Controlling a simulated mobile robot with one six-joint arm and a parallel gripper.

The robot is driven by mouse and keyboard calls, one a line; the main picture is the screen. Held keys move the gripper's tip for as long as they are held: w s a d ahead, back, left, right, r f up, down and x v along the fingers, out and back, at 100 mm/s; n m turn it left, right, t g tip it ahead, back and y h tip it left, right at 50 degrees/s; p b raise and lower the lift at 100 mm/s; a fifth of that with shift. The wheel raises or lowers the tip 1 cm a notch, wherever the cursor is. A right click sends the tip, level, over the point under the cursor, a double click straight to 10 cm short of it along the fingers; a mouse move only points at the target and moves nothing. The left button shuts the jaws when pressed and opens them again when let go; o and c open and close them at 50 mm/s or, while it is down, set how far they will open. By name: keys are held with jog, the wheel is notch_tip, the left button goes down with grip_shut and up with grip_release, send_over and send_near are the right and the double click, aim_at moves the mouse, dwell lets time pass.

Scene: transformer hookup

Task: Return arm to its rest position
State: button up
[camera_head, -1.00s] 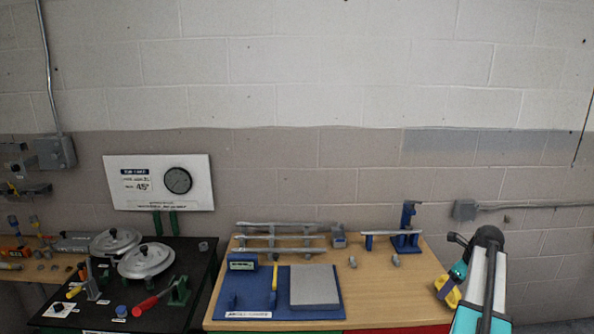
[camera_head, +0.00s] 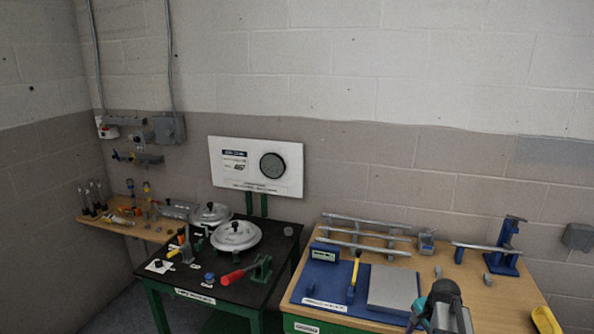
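Part of my arm shows at the bottom right, a dark rounded joint with grey and teal link parts, in front of the wooden bench. Its links look folded close together. The gripper fingers cannot be made out, so what they hold, if anything, is hidden.
The wooden bench (camera_head: 505,296) carries a blue board (camera_head: 330,285), a grey block (camera_head: 393,288), metal rails, a blue stand (camera_head: 503,248) and a yellow piece (camera_head: 546,321) at its right. A black table (camera_head: 238,283) with silver round lids stands to its left. A small shelf (camera_head: 127,229) is further left.

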jog(key=s+a+f+n+g, duration=0.1)
jog(key=s+a+f+n, duration=0.2)
jog(key=a+n, duration=0.35)
jog(key=s+a+f+n, duration=0.2)
jog(key=a+f+n, duration=0.15)
jog(key=a, duration=0.55)
jog(key=s+a+f+n+g, duration=0.1)
jog(key=s+a+f+n, duration=0.15)
jog(key=a+n, duration=0.4)
jog(key=s+f+m+g+b, duration=0.1)
jog(key=s+f+g+b, duration=0.4)
jog(key=s+f+b, duration=0.7)
jog(key=s+a+f, duration=0.1)
jog(key=s+f, duration=1.3)
jog(key=f, duration=0.3)
jog(key=shift+s+f+g+h, duration=0.2)
jog(key=shift+f+g+h, duration=0.1)
jog(key=shift+f, duration=0.1)
jog(key=shift+m, duration=0.25)
